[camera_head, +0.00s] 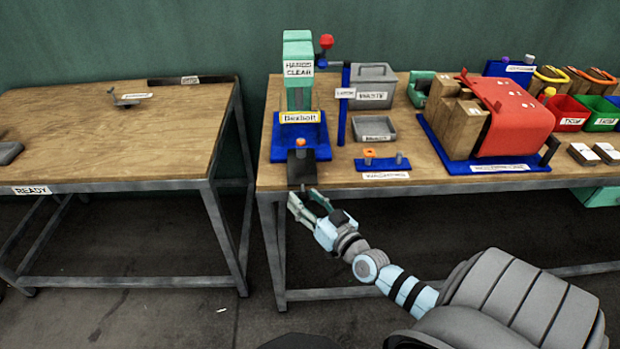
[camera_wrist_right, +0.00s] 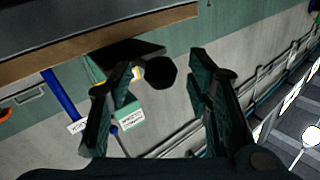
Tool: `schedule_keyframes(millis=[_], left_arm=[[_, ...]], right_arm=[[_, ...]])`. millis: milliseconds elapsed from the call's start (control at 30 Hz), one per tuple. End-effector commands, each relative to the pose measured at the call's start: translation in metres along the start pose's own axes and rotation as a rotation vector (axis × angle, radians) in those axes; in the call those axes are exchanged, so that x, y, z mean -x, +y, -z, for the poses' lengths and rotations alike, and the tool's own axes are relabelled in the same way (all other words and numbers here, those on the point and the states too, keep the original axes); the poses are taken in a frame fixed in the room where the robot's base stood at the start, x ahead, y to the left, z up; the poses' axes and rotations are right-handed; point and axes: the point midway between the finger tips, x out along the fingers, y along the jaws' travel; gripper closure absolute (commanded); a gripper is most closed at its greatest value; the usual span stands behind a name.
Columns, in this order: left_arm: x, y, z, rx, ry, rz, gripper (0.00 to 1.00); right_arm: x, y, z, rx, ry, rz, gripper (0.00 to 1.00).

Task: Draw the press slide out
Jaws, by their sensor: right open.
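The press (camera_head: 299,80) is a green upright frame on a blue base with a yellow "Bexbolt" label. Its dark slide (camera_head: 302,168) sticks out at the front toward the table edge, with an orange piece (camera_head: 301,143) on it. My right gripper (camera_head: 304,197) is open just off the table's front edge, at the slide's front end. In the right wrist view, a round black knob (camera_wrist_right: 161,72) shows between the spread fingers (camera_wrist_right: 163,62), nearer the left finger, under the dark slide plate (camera_wrist_right: 125,50). I cannot tell whether they touch. My left gripper is out of view.
A small fixture with an orange knob (camera_head: 369,154) stands right of the press. Grey bins (camera_head: 373,87) and a red-covered machine (camera_head: 515,115) are farther right. A second table (camera_head: 100,140) stands left across a floor gap. The table's front edge (camera_head: 400,184) is close to my gripper.

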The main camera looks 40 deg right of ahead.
Motion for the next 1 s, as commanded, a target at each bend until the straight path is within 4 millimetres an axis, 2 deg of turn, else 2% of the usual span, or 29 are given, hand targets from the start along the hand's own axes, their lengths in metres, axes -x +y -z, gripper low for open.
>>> schedule_keyframes(millis=[133,400,500,633,1000], left_arm=[[0.0,0.0,0.0,0.0,0.0,0.0,1.0],[0.0,0.001,0.001,0.0,0.0,-0.001,1.0],[0.0,0.001,0.001,0.0,0.001,-0.001,1.0],[0.0,0.001,0.001,0.0,0.001,-0.002,1.0],[0.0,0.002,0.001,0.0,0.001,-0.002,1.0]], right_arm=[[0.021,0.0,-0.002,0.002,-0.004,0.001,0.54],[0.093,0.0,-0.001,0.001,-0.006,0.001,0.54],[0.111,0.0,-0.001,0.0,-0.004,-0.001,0.54],[0.119,0.0,0.0,0.0,-0.001,0.0,0.54],[0.119,0.0,0.0,0.0,-0.001,-0.001,0.54]])
